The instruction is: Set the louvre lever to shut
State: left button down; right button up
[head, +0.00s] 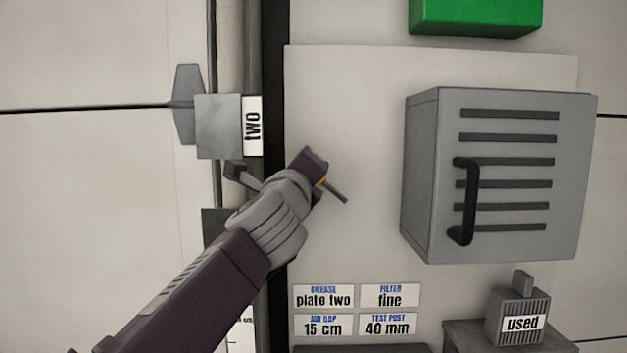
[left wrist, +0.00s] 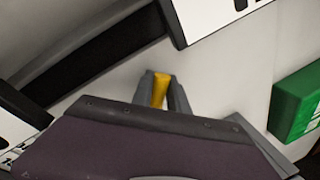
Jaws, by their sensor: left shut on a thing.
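My left gripper (head: 333,188) is in front of the pale panel, just right of the dark vertical strip. In the left wrist view, its two grey fingers (left wrist: 160,90) are shut on a narrow yellow piece (left wrist: 160,91), which appears to be the grip of the louvre lever. In the head view only a sliver of yellow shows beside a finger; my wrist hides the rest, so the lever's setting cannot be told. My right gripper is in neither view.
A grey slatted box (head: 577,170) with a black handle (head: 468,200) stands out at right. A green box (head: 475,15) is above. A grey block beside a "two" label (head: 252,127) is up-left. Small labels (head: 324,297) and a "used" container (head: 508,312) are below.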

pick_arm(q)
jog(key=shift+a+f+n+b, duration=0.3)
jog(key=shift+f+n+b, duration=0.15)
jog(key=shift+n+b, duration=0.2)
jog(key=shift+a+f+n+b, duration=0.25)
jog(key=shift+f+n+b, duration=0.2)
jog(key=shift+n+b, duration=0.15)
jog(key=c, duration=1.3)
grip_release()
jog(key=s+f+b, duration=0.1)
jog(key=s+b, duration=0.4)
jog(key=s, duration=0.3)
jog(key=shift+s+a+f, duration=0.25)
jog(key=shift+s+a, duration=0.15)
jog(key=shift+a, duration=0.05)
